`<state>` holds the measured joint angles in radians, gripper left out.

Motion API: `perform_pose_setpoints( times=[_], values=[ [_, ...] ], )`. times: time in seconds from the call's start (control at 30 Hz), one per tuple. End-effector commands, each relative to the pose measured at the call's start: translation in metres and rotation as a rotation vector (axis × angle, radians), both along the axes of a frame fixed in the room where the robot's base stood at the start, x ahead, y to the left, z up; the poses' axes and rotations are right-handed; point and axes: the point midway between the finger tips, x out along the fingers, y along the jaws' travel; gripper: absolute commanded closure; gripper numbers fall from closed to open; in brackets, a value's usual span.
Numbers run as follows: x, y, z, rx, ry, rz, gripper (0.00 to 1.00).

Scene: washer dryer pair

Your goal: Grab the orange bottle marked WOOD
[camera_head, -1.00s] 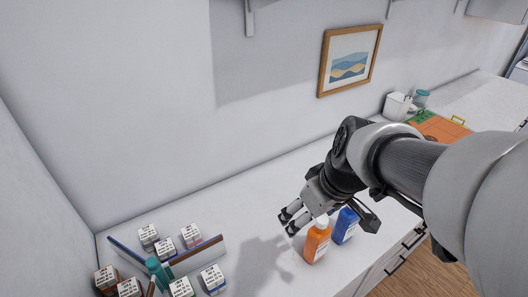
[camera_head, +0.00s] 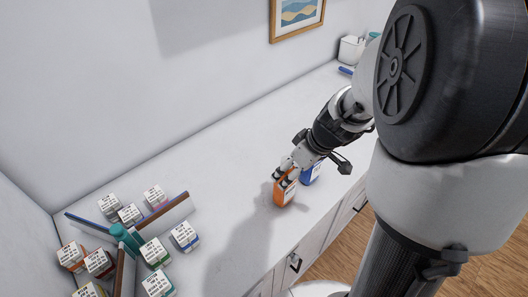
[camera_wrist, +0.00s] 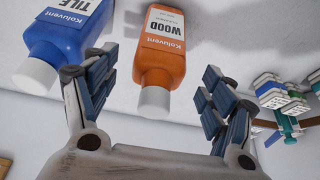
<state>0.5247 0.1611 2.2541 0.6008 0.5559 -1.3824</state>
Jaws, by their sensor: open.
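The orange bottle marked WOOD (camera_wrist: 165,50) shows in the wrist view, upside down in the picture, with its white cap toward me. It lies between the two open fingers of my gripper (camera_wrist: 152,95), with gaps on both sides. In the head view the orange bottle (camera_head: 284,192) stands on the white counter, and my gripper (camera_head: 282,174) is at its upper part, hiding its cap. A blue bottle marked TILE (camera_wrist: 65,42) is just left of it in the wrist view, close to the left finger. The blue bottle (camera_head: 312,174) is partly hidden behind my gripper in the head view.
The counter (camera_head: 225,150) behind the bottles is clear. Its front edge, above cabinet doors, is near the orange bottle.

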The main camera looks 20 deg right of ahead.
Motion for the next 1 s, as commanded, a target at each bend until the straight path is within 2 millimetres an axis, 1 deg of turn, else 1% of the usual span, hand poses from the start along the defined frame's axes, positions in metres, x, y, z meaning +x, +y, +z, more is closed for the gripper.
perform_pose_setpoints(
  times=[0.03, 0.17, 0.23, 0.4, 0.53, 0.63, 0.83, 1.0],
  values=[
    [0.002, 0.001, -0.006, 0.001, 0.001, 0.002, 0.23],
    [0.005, 0.002, -0.011, 0.000, 0.000, 0.000, 0.23],
    [0.007, 0.003, -0.017, 0.000, 0.001, 0.000, 0.23],
    [0.017, 0.007, -0.042, 0.001, 0.001, 0.002, 0.23],
    [0.023, 0.008, -0.055, 0.000, 0.000, 0.001, 0.23],
    [0.024, 0.009, -0.058, 0.000, -0.001, 0.000, 0.23],
    [0.024, 0.009, -0.057, -0.001, -0.001, 0.000, 0.24],
    [0.024, 0.009, -0.057, -0.001, -0.001, 0.000, 0.35]
  ],
)
